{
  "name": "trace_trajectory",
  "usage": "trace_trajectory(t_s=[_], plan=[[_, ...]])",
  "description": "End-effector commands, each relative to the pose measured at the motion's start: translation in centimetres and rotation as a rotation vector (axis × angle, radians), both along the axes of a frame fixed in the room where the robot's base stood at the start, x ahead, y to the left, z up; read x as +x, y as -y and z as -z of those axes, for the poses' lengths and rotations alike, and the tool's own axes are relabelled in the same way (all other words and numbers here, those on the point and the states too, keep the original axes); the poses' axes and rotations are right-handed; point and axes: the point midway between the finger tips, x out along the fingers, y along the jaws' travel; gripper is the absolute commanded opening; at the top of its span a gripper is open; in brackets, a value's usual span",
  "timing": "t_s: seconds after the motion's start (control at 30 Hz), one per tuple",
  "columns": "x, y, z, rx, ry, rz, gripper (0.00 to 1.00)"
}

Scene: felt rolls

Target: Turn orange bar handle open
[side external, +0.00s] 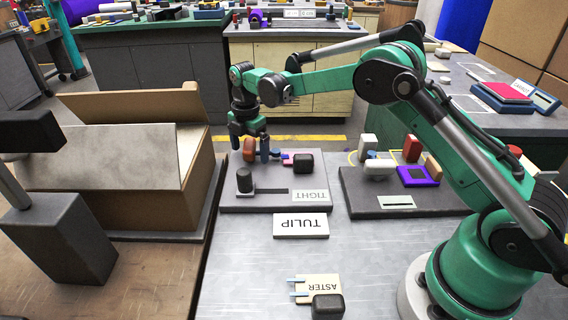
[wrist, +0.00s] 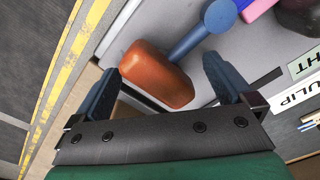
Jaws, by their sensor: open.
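The orange bar handle (wrist: 155,75) is a rounded block joined to a blue rod (wrist: 195,38) that ends in a round blue knob. In the wrist view it lies between my two fingers, with a gap on each side. In the side view the orange handle (side external: 249,149) shows at the far left of a grey panel (side external: 230,205), partly behind a finger. My gripper (wrist: 162,67) is open and empty. In the side view my gripper (side external: 250,148) points down at the handle; contact cannot be told.
The panel also carries a dark cylinder (side external: 244,180), a black knob (side external: 303,163) and a TIGHT label (side external: 310,195). A TULIP card (side external: 301,225) lies in front. A second panel (side external: 360,200) with several blocks stands to the right. A cardboard box (side external: 190,150) is on the left.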

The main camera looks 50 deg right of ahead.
Motion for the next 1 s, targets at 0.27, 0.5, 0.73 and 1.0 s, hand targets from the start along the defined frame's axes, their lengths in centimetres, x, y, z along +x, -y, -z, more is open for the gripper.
trace_trajectory(t_s=[0.27, 0.5, 0.73, 1.0], plan=[[0.00, 0.00, -0.03, 0.000, 0.000, 0.000, 0.35], [0.05, 0.04, -0.04, -0.001, 0.002, 0.001, 0.00], [0.09, 0.13, -0.03, -0.003, 0.006, -0.223, 0.00], [0.08, 0.23, 0.01, -0.004, 0.005, -0.680, 0.00]])
